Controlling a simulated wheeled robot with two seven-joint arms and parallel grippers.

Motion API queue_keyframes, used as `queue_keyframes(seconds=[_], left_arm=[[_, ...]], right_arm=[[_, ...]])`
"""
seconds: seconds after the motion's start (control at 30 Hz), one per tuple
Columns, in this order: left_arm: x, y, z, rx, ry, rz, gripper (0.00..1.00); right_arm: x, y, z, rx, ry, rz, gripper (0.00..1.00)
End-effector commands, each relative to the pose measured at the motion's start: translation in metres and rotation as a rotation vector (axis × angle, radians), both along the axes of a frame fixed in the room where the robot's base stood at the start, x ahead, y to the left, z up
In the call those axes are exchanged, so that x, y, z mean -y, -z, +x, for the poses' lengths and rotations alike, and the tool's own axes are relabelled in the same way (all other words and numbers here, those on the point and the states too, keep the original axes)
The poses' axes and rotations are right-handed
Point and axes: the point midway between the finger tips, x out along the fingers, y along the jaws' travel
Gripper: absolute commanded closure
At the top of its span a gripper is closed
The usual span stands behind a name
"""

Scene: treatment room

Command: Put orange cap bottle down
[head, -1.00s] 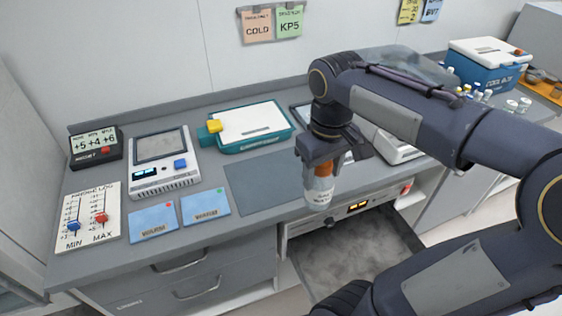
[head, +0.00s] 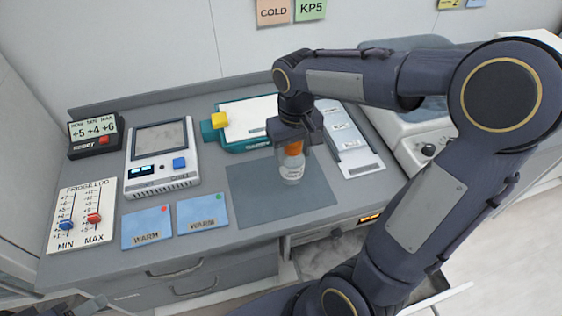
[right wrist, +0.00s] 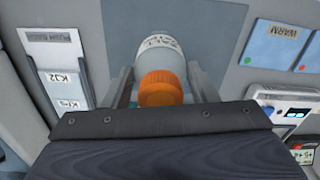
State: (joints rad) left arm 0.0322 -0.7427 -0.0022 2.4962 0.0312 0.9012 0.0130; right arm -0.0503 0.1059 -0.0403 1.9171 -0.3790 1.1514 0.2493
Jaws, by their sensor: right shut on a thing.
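The orange cap bottle (head: 291,170) is a small clear-white bottle with a printed label and an orange cap. My right gripper (head: 290,146) is shut on it near the cap and holds it upright over the dark grey mat (head: 252,198). I cannot tell whether its base touches the mat. In the right wrist view the orange cap (right wrist: 161,88) sits between the two fingers, with the labelled body beyond it over the mat (right wrist: 215,25). My left gripper does not show.
A white card rack (head: 352,150) lies to the right. An open drawer (head: 325,253) is below the counter front.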

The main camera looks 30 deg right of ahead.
Motion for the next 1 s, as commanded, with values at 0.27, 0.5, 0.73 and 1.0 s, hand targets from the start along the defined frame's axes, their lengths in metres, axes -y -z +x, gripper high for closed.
queue_keyframes(seconds=[0.27, 0.5, 0.73, 1.0], left_arm=[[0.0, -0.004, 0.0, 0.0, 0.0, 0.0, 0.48], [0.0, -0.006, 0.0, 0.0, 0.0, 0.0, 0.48], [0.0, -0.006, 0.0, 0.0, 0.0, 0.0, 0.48], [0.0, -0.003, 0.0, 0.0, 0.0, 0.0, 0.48]], right_arm=[[-0.015, 0.031, 0.021, 0.0, 0.0, 0.0, 0.77], [-0.019, 0.06, 0.025, -0.003, 0.001, -0.001, 0.77], [-0.019, 0.068, 0.026, 0.002, 0.002, 0.0, 0.77], [-0.019, 0.072, 0.025, 0.001, 0.001, 0.0, 0.45]])
